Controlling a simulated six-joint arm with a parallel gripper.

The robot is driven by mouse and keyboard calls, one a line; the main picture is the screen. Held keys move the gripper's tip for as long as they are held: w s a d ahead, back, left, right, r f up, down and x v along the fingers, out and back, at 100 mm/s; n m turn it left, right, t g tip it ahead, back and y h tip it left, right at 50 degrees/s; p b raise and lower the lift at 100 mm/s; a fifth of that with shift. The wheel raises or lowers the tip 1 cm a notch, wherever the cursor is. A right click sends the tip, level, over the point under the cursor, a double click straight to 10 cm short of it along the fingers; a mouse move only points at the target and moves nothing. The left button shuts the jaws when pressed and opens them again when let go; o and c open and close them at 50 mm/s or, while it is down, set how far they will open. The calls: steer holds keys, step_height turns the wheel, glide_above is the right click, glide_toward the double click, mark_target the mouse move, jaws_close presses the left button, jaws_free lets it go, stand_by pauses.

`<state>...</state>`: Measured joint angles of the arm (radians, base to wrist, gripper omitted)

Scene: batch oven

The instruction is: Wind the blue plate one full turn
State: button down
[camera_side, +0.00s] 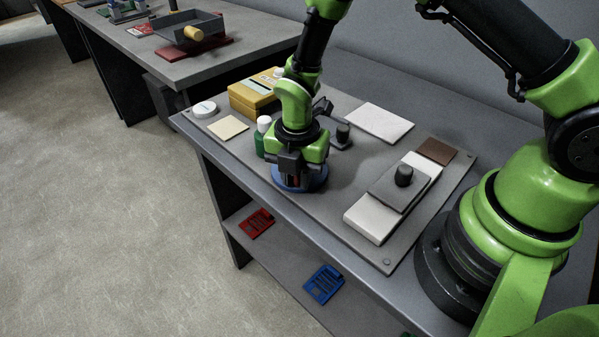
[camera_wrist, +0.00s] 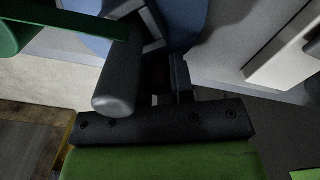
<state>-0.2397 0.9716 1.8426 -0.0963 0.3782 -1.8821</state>
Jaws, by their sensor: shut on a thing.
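The blue plate (camera_side: 320,182) is a round disc near the front edge of the grey work board. My gripper (camera_side: 293,180) points down over its middle and covers most of it. In the wrist view, part of the blue plate (camera_wrist: 185,18) shows at the top, beyond my gripper's dark fingers (camera_wrist: 158,78). The fingers are shut on a part at the middle of the plate. That part is mostly hidden, with only a small dark reddish patch showing between the fingers.
A green bottle with a white cap (camera_side: 263,138) stands close left of my gripper. A white block (camera_side: 372,222) bearing a grey knobbed slab (camera_side: 388,190) lies right. Clear board lies between plate and block.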

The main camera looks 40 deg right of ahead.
steer(key=shift+w+a+m, duration=0.2)
steer(key=shift+w+m, duration=0.2)
steer(key=shift+m, duration=0.7)
steer(key=shift+w+a+m, duration=0.2)
steer(key=shift+w+m, duration=0.15)
steer(key=shift+m, duration=0.75)
steer(key=shift+w+a+m, duration=0.1)
steer(key=shift+w+m, duration=0.25)
steer(key=shift+m, duration=0.55)
steer(key=shift+w+a+m, duration=0.1)
steer(key=shift+w+m, duration=0.25)
steer(key=shift+m, duration=0.55)
steer(key=shift+w+m, duration=0.15)
steer(key=shift+m, duration=0.15)
steer(key=c, duration=1)
jaws_free()
step_height(320, 180, up, 10)
steer(key=shift+r, duration=0.1)
